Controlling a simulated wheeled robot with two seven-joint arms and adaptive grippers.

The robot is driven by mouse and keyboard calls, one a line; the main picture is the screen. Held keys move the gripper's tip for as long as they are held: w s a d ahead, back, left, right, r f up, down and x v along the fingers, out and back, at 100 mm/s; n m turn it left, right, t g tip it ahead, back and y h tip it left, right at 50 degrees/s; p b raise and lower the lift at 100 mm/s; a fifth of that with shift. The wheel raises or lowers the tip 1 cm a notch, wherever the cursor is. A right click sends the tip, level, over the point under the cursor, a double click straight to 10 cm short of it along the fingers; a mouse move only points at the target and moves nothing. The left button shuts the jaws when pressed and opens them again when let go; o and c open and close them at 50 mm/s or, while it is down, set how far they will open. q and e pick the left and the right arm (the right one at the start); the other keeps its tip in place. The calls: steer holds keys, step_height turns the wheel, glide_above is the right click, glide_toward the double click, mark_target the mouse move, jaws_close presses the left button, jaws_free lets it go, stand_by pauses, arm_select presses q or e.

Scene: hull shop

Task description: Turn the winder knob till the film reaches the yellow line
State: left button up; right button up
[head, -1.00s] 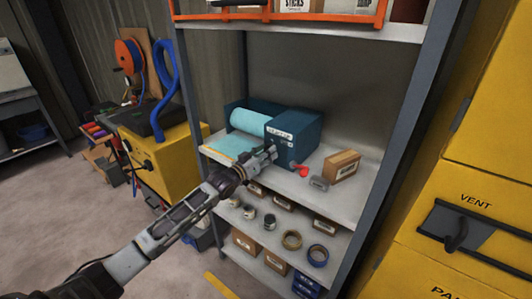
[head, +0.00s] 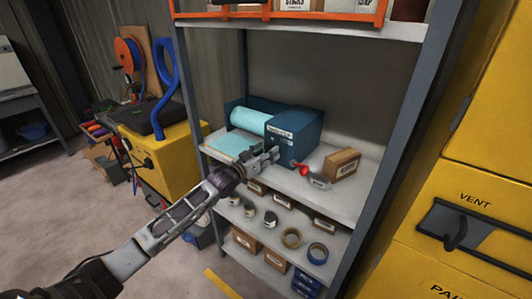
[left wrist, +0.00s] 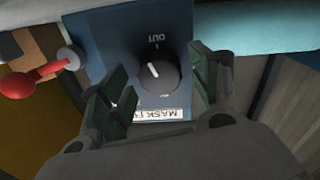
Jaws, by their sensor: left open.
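The winder is a blue box (head: 296,138) with a white label, on the middle shelf. A pale cyan film roll (head: 249,121) lies to its left, and a film sheet (head: 232,144) lies flat in front of the roll. In the left wrist view, the winder knob (left wrist: 157,77) is black and round with a white pointer mark, below the word OUT. My left gripper (head: 273,154) is open at the box's front; in the left wrist view its fingers (left wrist: 160,82) stand either side of the knob, apparently clear of it. I cannot make out the yellow line now. My right gripper is out of view.
A red ball-ended lever (head: 301,168) sticks out beside the box, with a grey item (head: 319,181) and a cardboard box (head: 342,163) to its right. Tape rolls and cartons fill the lower shelves. A grey shelf post (head: 390,150) stands at the right.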

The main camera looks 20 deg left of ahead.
arm_select(q)
steer(key=v, duration=1.2)
stand_by(1.1)
steer(key=shift+m, duration=0.3)
stand_by(0.6)
